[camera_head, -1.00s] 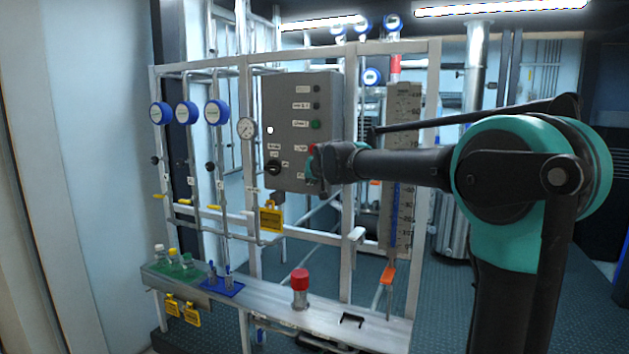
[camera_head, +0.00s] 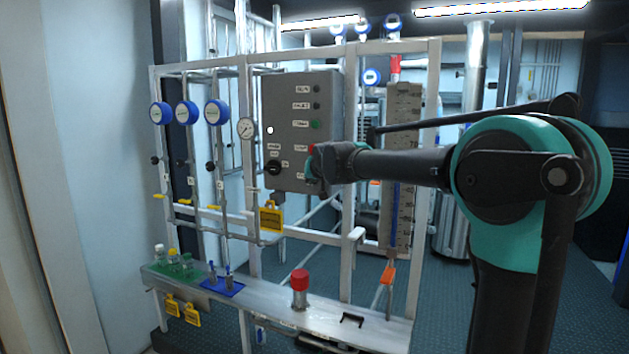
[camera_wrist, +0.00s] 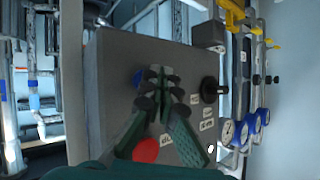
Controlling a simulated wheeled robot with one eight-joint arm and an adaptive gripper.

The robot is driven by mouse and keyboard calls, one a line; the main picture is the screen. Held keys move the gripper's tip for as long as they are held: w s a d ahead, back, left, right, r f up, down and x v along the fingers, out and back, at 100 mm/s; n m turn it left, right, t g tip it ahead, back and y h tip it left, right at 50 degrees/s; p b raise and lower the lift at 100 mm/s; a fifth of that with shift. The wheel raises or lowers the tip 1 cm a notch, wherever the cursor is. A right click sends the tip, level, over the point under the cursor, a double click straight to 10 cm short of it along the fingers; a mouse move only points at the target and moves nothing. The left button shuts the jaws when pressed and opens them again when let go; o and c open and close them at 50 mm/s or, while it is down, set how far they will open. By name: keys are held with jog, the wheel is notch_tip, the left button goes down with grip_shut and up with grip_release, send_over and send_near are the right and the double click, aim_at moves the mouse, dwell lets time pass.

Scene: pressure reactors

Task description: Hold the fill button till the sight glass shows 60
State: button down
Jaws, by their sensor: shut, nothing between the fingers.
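The grey control box (camera_head: 285,120) hangs on the white pipe frame, with several buttons and a black knob (camera_head: 273,168). My gripper (camera_head: 313,168) is at the box's lower right, in front of its face. In the wrist view its fingers (camera_wrist: 160,85) are shut and empty, next to a blue button (camera_wrist: 137,77) partly hidden behind them. A red button (camera_wrist: 146,150) lies closer to the camera. I cannot tell whether the fingertips press the blue button, and its label is not readable. The sight glass (camera_head: 396,205) has a blue column up to about mid-scale; its numbers are too small to read.
Round gauges with blue housings (camera_head: 187,112) are at the left. A shelf (camera_head: 335,322) below carries a red-capped fitting (camera_head: 299,281), small bottles on a green mat and a blue mat (camera_head: 222,287). Yellow tags (camera_head: 270,217) hang from the pipes. An orange handle (camera_head: 388,274) is below the sight glass.

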jog(key=shift+w, duration=0.2)
jog(key=shift+w+d, duration=0.1)
jog(key=shift+w, duration=0.15)
jog(key=shift+w+d, duration=0.2)
jog(key=shift+w, duration=0.2)
dwell(1.3)
jog(key=shift+s+a, duration=0.3)
jog(key=shift+s, duration=0.55)
jog(key=s, duration=0.1)
jog(key=s+a, duration=0.1)
jog(key=s, duration=0.2)
jog(key=shift+s+a, duration=0.35)
jog(key=shift+a, duration=0.05)
jog(key=shift+d, duration=0.1)
